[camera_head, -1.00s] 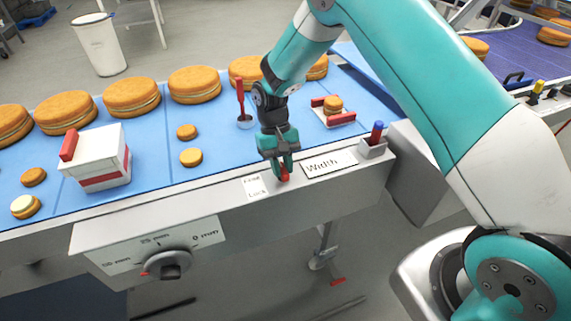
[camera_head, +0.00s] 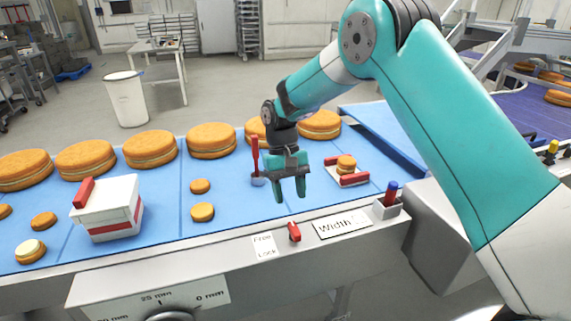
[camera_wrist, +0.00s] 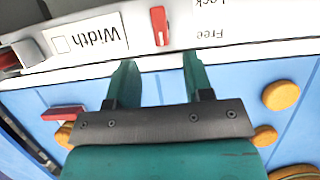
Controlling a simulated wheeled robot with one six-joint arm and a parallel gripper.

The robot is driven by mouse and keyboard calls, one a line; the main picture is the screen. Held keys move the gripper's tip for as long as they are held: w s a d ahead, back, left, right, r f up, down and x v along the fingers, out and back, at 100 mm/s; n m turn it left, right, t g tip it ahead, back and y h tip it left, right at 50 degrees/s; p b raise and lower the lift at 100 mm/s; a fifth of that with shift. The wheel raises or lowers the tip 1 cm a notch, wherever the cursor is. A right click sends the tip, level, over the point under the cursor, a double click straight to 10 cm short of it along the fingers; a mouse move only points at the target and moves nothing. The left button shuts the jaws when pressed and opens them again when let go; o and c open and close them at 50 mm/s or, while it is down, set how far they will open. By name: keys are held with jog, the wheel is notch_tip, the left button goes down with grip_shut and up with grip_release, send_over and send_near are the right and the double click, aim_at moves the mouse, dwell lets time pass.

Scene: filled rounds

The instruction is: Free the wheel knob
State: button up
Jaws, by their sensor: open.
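A small red lever (camera_head: 294,232) stands on the conveyor's front rail, just right of a white label (camera_head: 264,246) reading Free above Lock. The lever also shows in the wrist view (camera_wrist: 160,26); I cannot tell surely which word it points to. The wheel knob (camera_head: 170,316) is a dark dial on the front panel, mostly cut off by the bottom edge of the head view. My gripper (camera_head: 290,196) is open and empty above the belt edge, apart from the lever and behind it. In the wrist view, the lever lies beyond the space between my fingertips (camera_wrist: 158,62).
A Width label (camera_head: 342,224) and a holder with a blue-topped red pin (camera_head: 391,194) are right of the lever. A white and red box (camera_head: 108,208), several round cakes (camera_head: 150,149), an upright red handle (camera_head: 255,155) and a red-sided fixture (camera_head: 347,175) stand on the blue belt.

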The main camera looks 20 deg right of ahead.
jog(key=p+v, duration=0.1)
jog(key=v, duration=0.7)
jog(key=shift+r, duration=0.3)
jog(key=shift+w, duration=0.1)
jog(key=s+a+r+n+t+y, duration=0.25)
jog(key=s+r, duration=0.65)
jog(key=s, duration=0.5)
jog(key=s+a+n+t+y, duration=0.1)
jog(key=s+n, duration=0.3)
jog(key=s, duration=1.3)
jog(key=shift+s+f+t+y, duration=0.25)
jog(key=shift+s+t+y, duration=0.1)
jog(key=shift+t, duration=0.2)
jog(key=shift+a, duration=0.1)
jog(key=shift+c, duration=0.4)
